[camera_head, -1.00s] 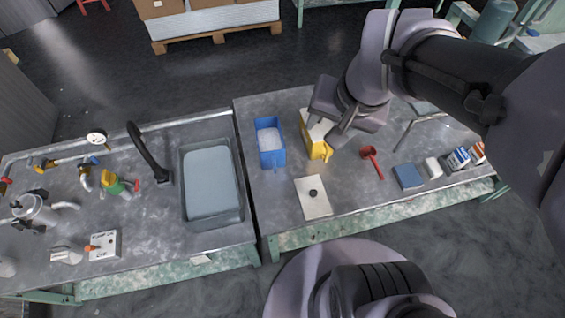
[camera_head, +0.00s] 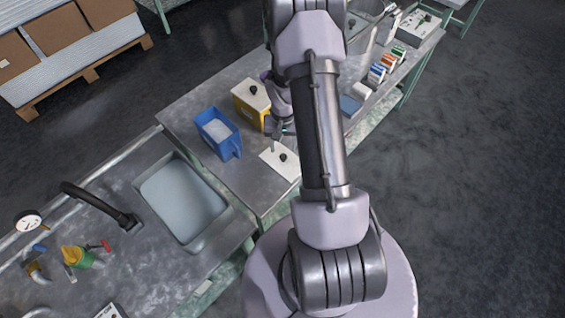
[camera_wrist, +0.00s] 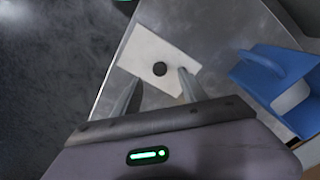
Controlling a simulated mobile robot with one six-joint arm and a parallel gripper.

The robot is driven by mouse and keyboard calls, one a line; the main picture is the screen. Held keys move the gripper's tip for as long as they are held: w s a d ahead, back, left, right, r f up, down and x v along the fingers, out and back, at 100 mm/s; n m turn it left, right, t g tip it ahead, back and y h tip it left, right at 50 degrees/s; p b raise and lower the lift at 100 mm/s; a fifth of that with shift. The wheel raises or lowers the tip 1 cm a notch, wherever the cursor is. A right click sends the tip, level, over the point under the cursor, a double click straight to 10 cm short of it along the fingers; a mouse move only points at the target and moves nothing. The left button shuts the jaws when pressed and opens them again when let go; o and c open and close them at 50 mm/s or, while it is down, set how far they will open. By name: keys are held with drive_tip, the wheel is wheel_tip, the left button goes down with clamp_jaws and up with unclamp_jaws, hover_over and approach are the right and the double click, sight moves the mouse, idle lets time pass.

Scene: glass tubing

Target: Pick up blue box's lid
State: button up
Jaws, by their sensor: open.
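The blue box's lid is a flat white plate (camera_head: 280,168) with a black knob (camera_head: 283,157), lying on the metal bench. The lid also shows in the wrist view (camera_wrist: 150,48), with its knob (camera_wrist: 160,69) between and just beyond the fingers. The blue box (camera_head: 214,131) stands open left of the lid with white material inside; in the wrist view the blue box (camera_wrist: 268,72) is at the right. My gripper (camera_wrist: 157,90) is open and empty above the lid's near edge. In the head view my arm partly hides the gripper.
A yellow box (camera_head: 242,108) with a white knobbed lid on it stands behind my gripper. A sink basin (camera_head: 183,200) and a black tap (camera_head: 100,206) are at the left. Small coloured boxes (camera_head: 377,74) and a blue block (camera_head: 350,105) lie beyond my arm.

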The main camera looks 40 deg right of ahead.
sight(283, 156)
wheel_tip(283, 156, down, 6)
drive_tip(key=b, duration=0.2)
drive_tip(key=shift+d+r+b, duration=0.1)
drive_tip(key=shift+r+b, duration=0.05)
drive_tip(key=shift+b, duration=0.25)
drive_tip(key=shift+r, duration=0.1)
drive_tip(key=shift+c, duration=0.9)
clamp_jaws()
